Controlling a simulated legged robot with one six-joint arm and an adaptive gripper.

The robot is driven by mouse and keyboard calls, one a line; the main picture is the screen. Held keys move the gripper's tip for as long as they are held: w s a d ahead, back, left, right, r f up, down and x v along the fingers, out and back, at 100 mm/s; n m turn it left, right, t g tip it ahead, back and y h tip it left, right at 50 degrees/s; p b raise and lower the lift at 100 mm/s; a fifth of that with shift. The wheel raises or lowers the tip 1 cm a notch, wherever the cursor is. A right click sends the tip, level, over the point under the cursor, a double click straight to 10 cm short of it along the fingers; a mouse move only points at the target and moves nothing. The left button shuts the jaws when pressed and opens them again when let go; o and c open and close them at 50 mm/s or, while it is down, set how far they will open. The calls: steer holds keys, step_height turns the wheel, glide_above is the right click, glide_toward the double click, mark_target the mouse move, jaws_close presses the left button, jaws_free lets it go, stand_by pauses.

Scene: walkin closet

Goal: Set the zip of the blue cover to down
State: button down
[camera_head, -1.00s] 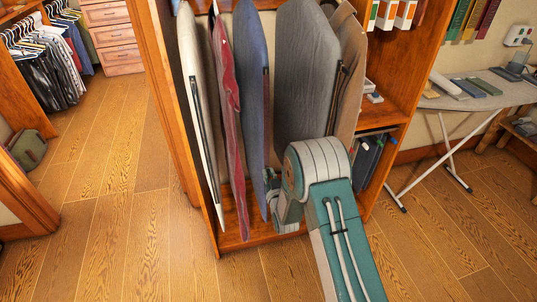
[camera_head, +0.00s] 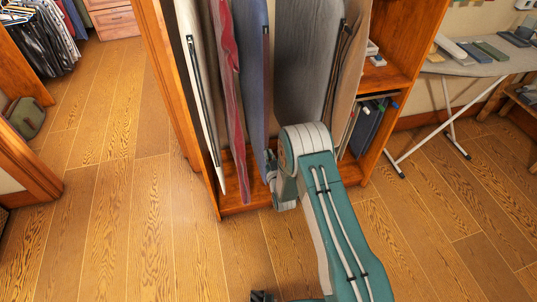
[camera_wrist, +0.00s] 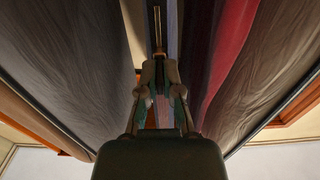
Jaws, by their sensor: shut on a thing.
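The blue cover (camera_head: 250,75) hangs in the wooden closet bay between a red cover and a grey cover. Its zip (camera_head: 265,75) is a thin dark line down its front edge. In the wrist view, a narrow brass-coloured strip (camera_wrist: 157,28) runs up from between the fingers of my gripper (camera_wrist: 160,72). The fingers are close together on something small at the zip line, which looks like its pull; the pull itself is mostly hidden. In the head view my arm hides the fingers, near the lower end of the blue cover.
A white cover (camera_head: 190,60) and the red cover (camera_head: 226,90) hang to the left, the grey cover (camera_head: 305,60) to the right, all close together. The closet's side panel (camera_head: 165,90) stands at the left. An ironing board (camera_head: 460,65) is at the right. The floor in front is clear.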

steer(key=c, duration=0.8)
jaws_free()
steer(key=v, duration=1.2)
